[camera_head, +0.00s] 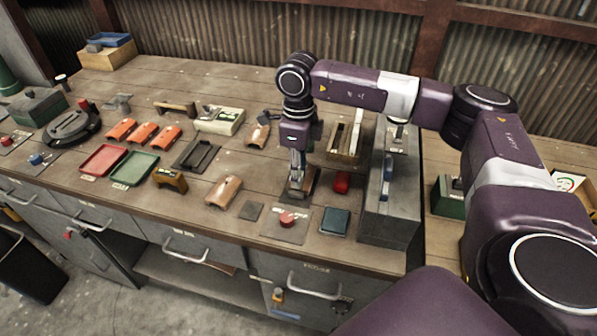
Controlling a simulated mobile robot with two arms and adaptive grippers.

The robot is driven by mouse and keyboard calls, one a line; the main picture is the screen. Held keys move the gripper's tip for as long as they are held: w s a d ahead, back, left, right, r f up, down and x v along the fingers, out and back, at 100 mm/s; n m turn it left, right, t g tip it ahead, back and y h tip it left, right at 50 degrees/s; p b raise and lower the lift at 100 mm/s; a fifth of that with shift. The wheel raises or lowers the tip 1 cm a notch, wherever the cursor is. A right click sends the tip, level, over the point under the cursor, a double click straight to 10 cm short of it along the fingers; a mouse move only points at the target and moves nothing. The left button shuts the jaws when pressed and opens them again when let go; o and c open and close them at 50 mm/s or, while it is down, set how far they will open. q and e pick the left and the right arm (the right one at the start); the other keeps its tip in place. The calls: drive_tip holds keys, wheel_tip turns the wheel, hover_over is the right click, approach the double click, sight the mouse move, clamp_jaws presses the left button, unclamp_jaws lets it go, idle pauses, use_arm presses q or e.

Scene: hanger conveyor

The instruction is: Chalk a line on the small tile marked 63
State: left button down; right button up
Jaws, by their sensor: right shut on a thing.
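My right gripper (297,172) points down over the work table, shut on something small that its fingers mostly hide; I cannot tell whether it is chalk. Right below the fingertips lies a brown and dark piece (305,186); I cannot tell whether the held thing touches it. A small flat grey tile (251,211) lies near the front edge, left of the gripper. A dark teal square (334,222) lies to the right of it, near the same edge. No number 63 is legible on any of them. My left gripper is out of view.
A grey plate with a red button (287,222) lies in front of the gripper. A red object (341,182) and a tall grey machine (371,220) stand to its right. A tan curved block (223,191), red tray (102,160) and green tray (135,168) lie left.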

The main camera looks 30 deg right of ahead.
drive_tip(key=shift+f, duration=0.3)
drive_tip(key=shift+w, duration=0.1)
idle(0.3)
drive_tip(key=shift+w+d+b, duration=0.4)
drive_tip(key=shift+d, duration=0.2)
drive_tip(key=shift+s+a, duration=0.15)
drive_tip(key=shift+a, duration=0.05)
drive_tip(key=shift+s+a, duration=0.4)
drive_tip(key=shift+a, duration=0.05)
drive_tip(key=shift+f, duration=0.1)
drive_tip(key=shift+w+d, duration=0.1)
drive_tip(key=shift+w+d, duration=0.45)
drive_tip(key=shift+d, duration=0.05)
